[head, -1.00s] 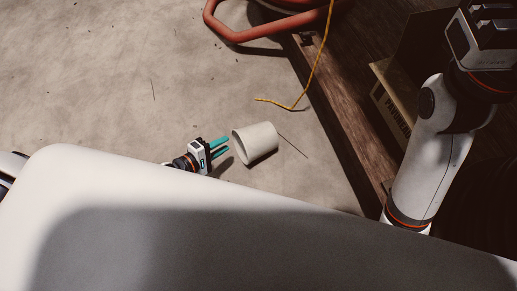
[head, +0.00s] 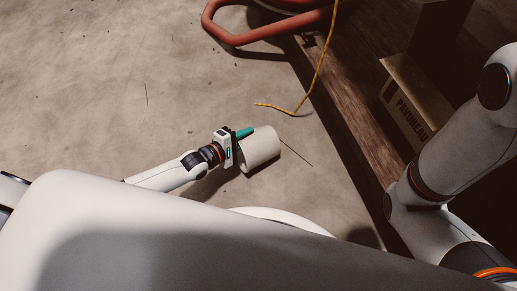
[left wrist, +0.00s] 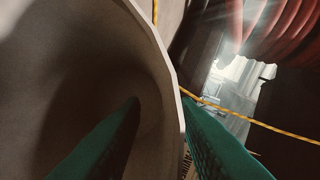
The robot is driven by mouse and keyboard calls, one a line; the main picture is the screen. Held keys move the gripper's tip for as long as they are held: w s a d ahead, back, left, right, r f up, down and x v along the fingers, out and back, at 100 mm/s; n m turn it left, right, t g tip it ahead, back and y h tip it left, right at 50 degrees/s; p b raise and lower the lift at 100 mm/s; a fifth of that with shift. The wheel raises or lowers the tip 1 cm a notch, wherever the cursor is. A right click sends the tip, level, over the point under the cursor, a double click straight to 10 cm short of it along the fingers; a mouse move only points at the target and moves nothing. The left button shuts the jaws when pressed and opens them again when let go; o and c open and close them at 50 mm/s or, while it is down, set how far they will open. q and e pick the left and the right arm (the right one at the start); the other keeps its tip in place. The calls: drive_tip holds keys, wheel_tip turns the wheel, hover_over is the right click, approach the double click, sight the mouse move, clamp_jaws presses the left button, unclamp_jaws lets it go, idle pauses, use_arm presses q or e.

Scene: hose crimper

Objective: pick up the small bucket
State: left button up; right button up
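The small bucket (head: 262,148) is pale grey and lies tipped on its side on the concrete floor in the head view, its mouth facing left toward my left gripper (head: 246,133). In the left wrist view the bucket's rim (left wrist: 168,70) runs between the two teal fingers of my left gripper (left wrist: 160,102). One finger is inside the mouth and the other is outside the wall. A gap shows between the inner finger and the wall, so the gripper looks open. The right arm shows at the right of the head view, but its gripper is out of frame.
A wooden beam (head: 355,125) edges a dark platform on the right, with a cardboard box (head: 415,100) on it. A yellow cord (head: 312,75) hangs down to the floor. Red tubing (head: 262,34) lies at the top. The floor at left is clear.

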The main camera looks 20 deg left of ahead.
use_arm(q)
drive_tip(key=shift+w+d+f, duration=0.15)
drive_tip(key=shift+w+d, duration=0.1)
drive_tip(key=shift+w, duration=0.2)
clamp_jaws()
